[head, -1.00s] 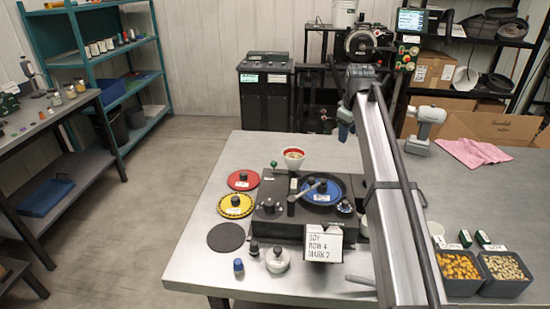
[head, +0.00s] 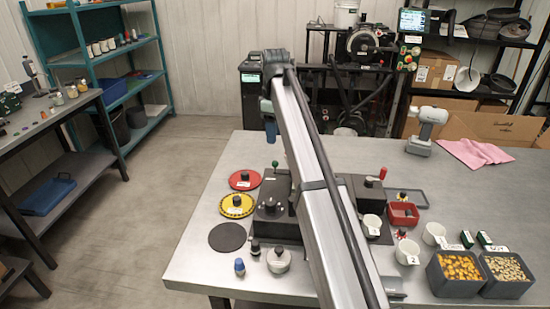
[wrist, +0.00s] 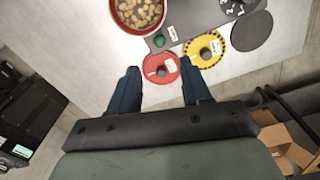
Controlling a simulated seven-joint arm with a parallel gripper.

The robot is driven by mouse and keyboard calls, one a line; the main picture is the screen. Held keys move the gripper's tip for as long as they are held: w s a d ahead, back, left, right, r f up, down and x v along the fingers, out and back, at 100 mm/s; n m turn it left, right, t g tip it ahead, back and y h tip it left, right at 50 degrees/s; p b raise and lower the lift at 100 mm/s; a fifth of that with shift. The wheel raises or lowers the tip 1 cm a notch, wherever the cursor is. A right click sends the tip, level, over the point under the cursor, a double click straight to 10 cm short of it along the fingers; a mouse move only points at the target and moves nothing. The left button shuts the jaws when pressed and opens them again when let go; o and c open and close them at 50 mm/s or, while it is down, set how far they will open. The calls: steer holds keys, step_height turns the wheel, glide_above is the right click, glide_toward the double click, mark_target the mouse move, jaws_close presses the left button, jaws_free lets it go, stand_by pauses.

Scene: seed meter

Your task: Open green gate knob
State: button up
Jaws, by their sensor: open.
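The green gate knob (head: 275,164) stands at the back left corner of the dark seed meter (head: 270,222) on the table. In the wrist view the green knob (wrist: 160,43) shows ahead of the fingers, beside the red disc (wrist: 160,68). My gripper (wrist: 159,68) is open and empty, its two blue fingers spread apart. In the head view my gripper (head: 270,128) hangs above and behind the green knob, apart from it. My arm hides the middle of the meter.
Red (head: 245,179) and yellow (head: 237,206) discs lie left of the meter. A red-rimmed bowl of seeds (wrist: 140,14) is close to the knob in the wrist view. Cups, a red tray (head: 403,214) and seed bins (head: 455,272) stand at the right.

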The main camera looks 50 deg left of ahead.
step_height(320, 180, down, 10)
steer(key=shift+r, duration=0.15)
stand_by(0.3)
steer(key=shift+c, duration=0.4)
jaws_close()
